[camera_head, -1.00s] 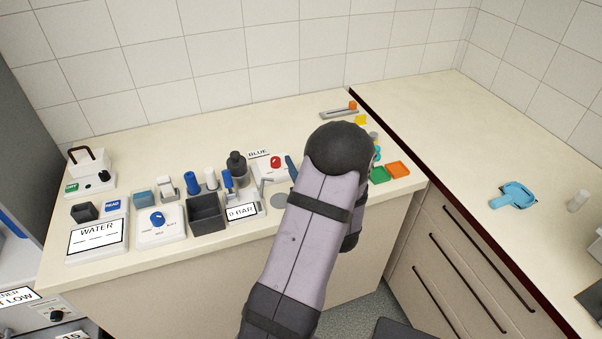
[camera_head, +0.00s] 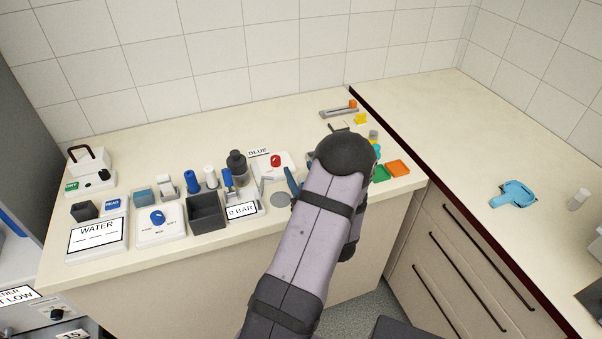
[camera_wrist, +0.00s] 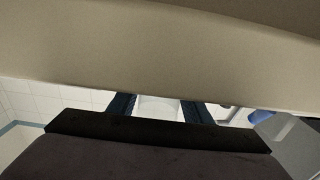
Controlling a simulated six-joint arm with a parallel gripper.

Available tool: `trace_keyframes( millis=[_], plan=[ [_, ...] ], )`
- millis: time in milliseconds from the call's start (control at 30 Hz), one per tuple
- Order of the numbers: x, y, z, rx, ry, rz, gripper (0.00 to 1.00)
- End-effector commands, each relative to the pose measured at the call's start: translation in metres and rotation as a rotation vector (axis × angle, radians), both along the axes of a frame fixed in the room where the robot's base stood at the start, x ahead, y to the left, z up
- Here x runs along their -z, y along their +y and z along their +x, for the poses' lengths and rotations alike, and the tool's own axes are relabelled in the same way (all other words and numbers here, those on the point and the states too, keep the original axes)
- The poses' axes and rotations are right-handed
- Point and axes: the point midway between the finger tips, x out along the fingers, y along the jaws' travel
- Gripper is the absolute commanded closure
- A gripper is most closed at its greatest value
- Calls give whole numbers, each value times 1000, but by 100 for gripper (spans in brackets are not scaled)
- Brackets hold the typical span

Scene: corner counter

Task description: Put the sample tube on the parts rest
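My gripper (camera_wrist: 158,108) shows in the wrist view as two dark blue fingers standing apart, with a pale patch between them and no held object that I can make out. In the head view only a blue finger (camera_head: 292,180) shows beside my arm, near a grey round disc (camera_head: 280,200) on the counter. I cannot tell for sure which thing is the sample tube. A blue-topped cylinder (camera_head: 192,182) and a white cylinder (camera_head: 210,177) stand behind a dark open box, and a pale cylinder (camera_head: 578,200) is on the right counter. I cannot identify the parts rest; my arm hides part of the counter.
The dark box (camera_head: 206,214), a white WATER panel (camera_head: 97,239), a dark bottle (camera_head: 237,166) and a red-knobbed unit (camera_head: 270,165) crowd the left counter. Green (camera_head: 380,174) and orange (camera_head: 398,168) trays lie right of my arm. A blue handled item (camera_head: 514,195) lies on the right counter.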

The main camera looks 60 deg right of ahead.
Motion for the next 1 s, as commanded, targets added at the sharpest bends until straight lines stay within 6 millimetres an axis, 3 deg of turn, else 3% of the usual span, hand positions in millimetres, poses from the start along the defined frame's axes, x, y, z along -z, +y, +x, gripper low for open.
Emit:
trace_keyframes(
  millis=[500, 1000],
  plan=[
    [-8, 0, 0, 0, 0, 0, 44],
    [-2, 57, -61, 6, 0, 0, 44]
  ],
)
